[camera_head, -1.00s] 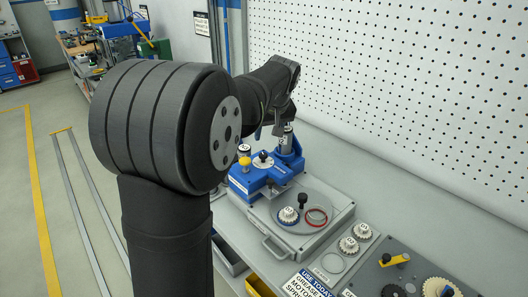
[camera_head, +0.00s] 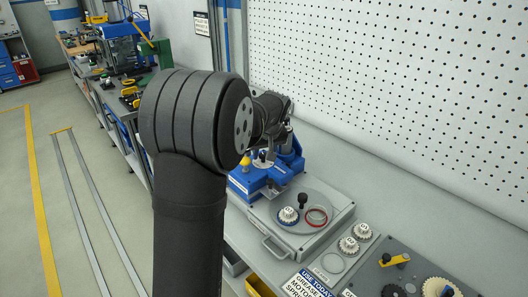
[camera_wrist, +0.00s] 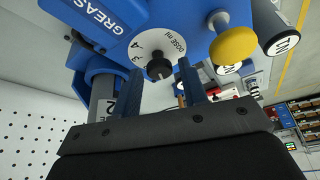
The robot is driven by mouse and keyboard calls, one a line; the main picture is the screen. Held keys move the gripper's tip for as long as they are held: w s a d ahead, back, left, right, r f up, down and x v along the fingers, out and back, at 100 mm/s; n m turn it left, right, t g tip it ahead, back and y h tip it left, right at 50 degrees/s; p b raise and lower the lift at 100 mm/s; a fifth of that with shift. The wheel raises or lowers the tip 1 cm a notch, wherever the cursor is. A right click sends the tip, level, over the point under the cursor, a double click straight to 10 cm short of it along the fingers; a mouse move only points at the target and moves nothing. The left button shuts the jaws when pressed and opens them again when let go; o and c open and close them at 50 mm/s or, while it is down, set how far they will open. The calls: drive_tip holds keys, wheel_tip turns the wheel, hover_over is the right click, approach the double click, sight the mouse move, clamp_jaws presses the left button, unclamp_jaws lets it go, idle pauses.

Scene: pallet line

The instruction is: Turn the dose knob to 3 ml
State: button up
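The dose knob (camera_wrist: 158,68) is small and black. It sits on a white round dial (camera_wrist: 155,45) marked "DOSE ml", with a 3 readable at its lower left. The dial is on the blue grease dispenser (camera_wrist: 185,18), which also shows in the head view (camera_head: 240,185). My gripper (camera_wrist: 160,73) is open in the wrist view. Its two fingers stand apart on either side of the knob, with a gap visible on both sides. I cannot tell exactly where the knob points. In the head view my arm partly covers the dispenser's top.
A yellow button (camera_wrist: 235,44) on a metal stem stands close to the right finger. A dark canister with a white label (camera_wrist: 277,25) is beyond it. A numbered grey cylinder (camera_wrist: 103,95) stands left of the fingers. A tray (camera_head: 325,235) with a knobbed turntable is on the bench.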

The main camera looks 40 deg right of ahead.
drive_tip(key=c, duration=0.7)
drive_tip(key=shift+m, duration=0.3)
drive_tip(key=m+g+h, duration=0.1)
drive_tip(key=m, duration=0.3)
drive_tip(key=shift+w+a, duration=0.15)
drive_tip(key=m, duration=0.2)
drive_tip(key=m+g+h, duration=0.1)
drive_tip(key=m, duration=0.1)
drive_tip(key=shift+w+a+m+g, duration=0.1)
drive_tip(key=shift+w+m+g, duration=0.05)
drive_tip(key=shift+m+g, duration=0.2)
drive_tip(key=m+g, duration=0.1)
drive_tip(key=m, duration=0.3)
drive_tip(key=shift+w+m+g+h, duration=0.15)
drive_tip(key=shift+m+g+h, duration=0.1)
drive_tip(key=shift+g+h, duration=0.1)
drive_tip(key=shift+w+m+g, duration=0.15)
drive_tip(key=shift+m+g, duration=0.55)
drive_tip(key=shift+m, duration=1.3)
